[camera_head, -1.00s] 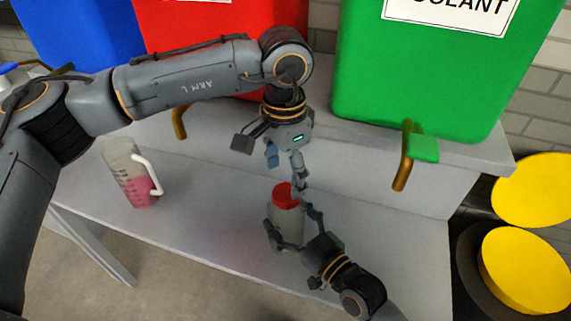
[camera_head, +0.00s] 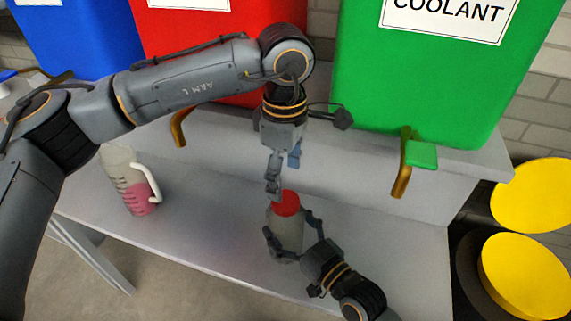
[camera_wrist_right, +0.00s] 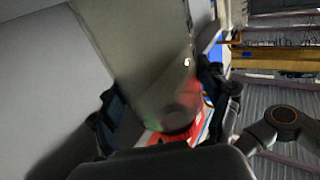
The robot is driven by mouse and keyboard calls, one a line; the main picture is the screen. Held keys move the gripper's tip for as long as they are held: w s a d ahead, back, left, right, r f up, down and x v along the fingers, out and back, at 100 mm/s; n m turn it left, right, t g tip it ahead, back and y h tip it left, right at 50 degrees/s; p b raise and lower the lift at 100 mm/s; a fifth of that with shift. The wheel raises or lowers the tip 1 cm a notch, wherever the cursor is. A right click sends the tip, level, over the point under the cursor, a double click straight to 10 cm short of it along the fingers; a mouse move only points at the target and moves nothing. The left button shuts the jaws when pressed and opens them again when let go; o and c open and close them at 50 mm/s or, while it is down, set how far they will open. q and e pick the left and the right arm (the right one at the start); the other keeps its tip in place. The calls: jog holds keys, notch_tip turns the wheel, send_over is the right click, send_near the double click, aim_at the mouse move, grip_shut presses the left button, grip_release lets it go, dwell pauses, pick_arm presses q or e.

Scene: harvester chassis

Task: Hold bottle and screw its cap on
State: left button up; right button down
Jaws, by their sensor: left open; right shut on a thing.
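A grey translucent bottle (camera_head: 288,243) stands upright at the bench's front, with a red cap (camera_head: 286,202) on its top. How tightly the cap sits I cannot tell. My right gripper (camera_head: 289,228) is shut around the bottle's sides, below the cap. The right wrist view shows the bottle (camera_wrist_right: 150,55) large and blurred between two dark fingers (camera_wrist_right: 162,98). My left gripper (camera_head: 283,176) points down just above the cap, with its fingers apart. One fingertip is close to the cap's rim; whether it touches I cannot tell.
A measuring jug (camera_head: 130,185) with pink liquid stands left on the grey bench (camera_head: 215,225). Blue (camera_head: 75,30), red (camera_head: 220,45) and green (camera_head: 440,80) tanks with bronze spouts stand behind on a raised ledge. Yellow-topped drums (camera_head: 530,270) stand at right.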

aim_at(285, 200)
pick_arm(q)
jog(key=n, duration=0.7)
jog(key=shift+r, duration=0.2)
jog(key=n, duration=0.6)
jog(key=shift+r, duration=0.15)
jog(key=n, duration=0.7)
jog(key=shift+r, duration=0.2)
jog(key=n, duration=0.3)
jog(key=shift+r+n, duration=0.1)
jog(key=shift+n, duration=0.3)
jog(key=n, duration=0.4)
jog(key=shift+r, duration=0.15)
jog(key=shift+f, duration=4.05)
